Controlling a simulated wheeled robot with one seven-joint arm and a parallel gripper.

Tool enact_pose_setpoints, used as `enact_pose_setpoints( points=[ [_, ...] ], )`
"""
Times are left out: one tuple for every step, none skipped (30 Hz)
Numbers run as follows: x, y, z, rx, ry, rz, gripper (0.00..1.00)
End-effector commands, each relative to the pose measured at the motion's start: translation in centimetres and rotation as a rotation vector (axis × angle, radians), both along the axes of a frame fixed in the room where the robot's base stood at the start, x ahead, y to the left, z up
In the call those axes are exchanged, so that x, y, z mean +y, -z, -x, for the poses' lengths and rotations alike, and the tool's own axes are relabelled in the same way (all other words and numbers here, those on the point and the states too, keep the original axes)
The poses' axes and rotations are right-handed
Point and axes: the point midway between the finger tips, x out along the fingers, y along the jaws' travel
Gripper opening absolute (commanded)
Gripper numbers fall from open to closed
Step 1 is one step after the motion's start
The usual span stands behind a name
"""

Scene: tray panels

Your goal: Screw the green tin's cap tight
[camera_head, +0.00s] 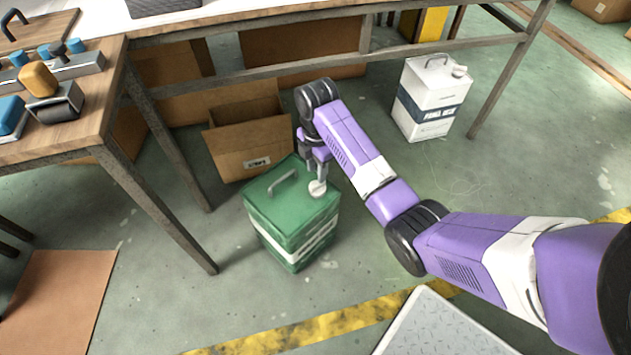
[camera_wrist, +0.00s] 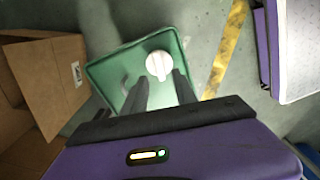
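The green tin (camera_head: 290,222) stands upright on the floor, with a white band round its lower part and a handle (camera_head: 282,181) on top. Its white cap (camera_head: 317,188) sits at the right corner of the top. In the wrist view the cap (camera_wrist: 159,66) shows a raised ridge across it. My gripper (camera_head: 321,178) points down just over the cap. In the wrist view the two dark fingers of my gripper (camera_wrist: 160,77) are apart, with the cap showing between and beyond their tips. I cannot tell whether they touch it. The handle is partly hidden there by a finger.
An open cardboard box (camera_head: 247,138) stands close behind the tin. A wooden workbench (camera_head: 100,95) with its leg is to the left. A white can (camera_head: 432,97) stands farther back on the right.

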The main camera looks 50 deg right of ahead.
Motion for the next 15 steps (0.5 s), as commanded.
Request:
enact_pose_setpoints(
  points=[
    [0.0, 1.3, 0.1, 0.002, 0.001, 0.0, 0.34],
    [0.0, 1.8, 0.1, 0.002, 0.001, 0.0, 0.34],
    [0.0, 2.5, 0.1, 0.001, 0.002, 0.0, 0.34],
    [0.0, 2.9, 0.1, 0.002, 0.002, 0.0, 0.34],
    [0.0, 3.3, 0.1, 0.001, 0.002, 0.0, 0.34],
    [0.0, 3.8, 0.0, 0.0, 0.003, 0.0, 0.34],
    [0.0, 4.2, 0.0, -0.001, 0.003, 0.0, 0.34],
    [0.0, 4.5, 0.0, 0.0, 0.003, 0.0, 0.34],
    [0.0, 4.9, 0.1, 0.0, 0.003, 0.0, 0.34],
    [0.0, 5.1, 0.0, 0.0, 0.003, 0.0, 0.34],
    [0.0, 5.3, 0.0, -0.001, 0.003, 0.0, 0.34],
    [0.0, 5.5, 0.0, -0.002, 0.003, 0.0, 0.34],
    [0.0, 5.6, 0.0, -0.002, 0.003, 0.001, 0.34],
    [0.0, 5.7, 0.0, -0.003, 0.003, 0.002, 0.34],
    [0.0, 5.7, 0.0, -0.003, 0.003, 0.002, 0.34]
  ],
)
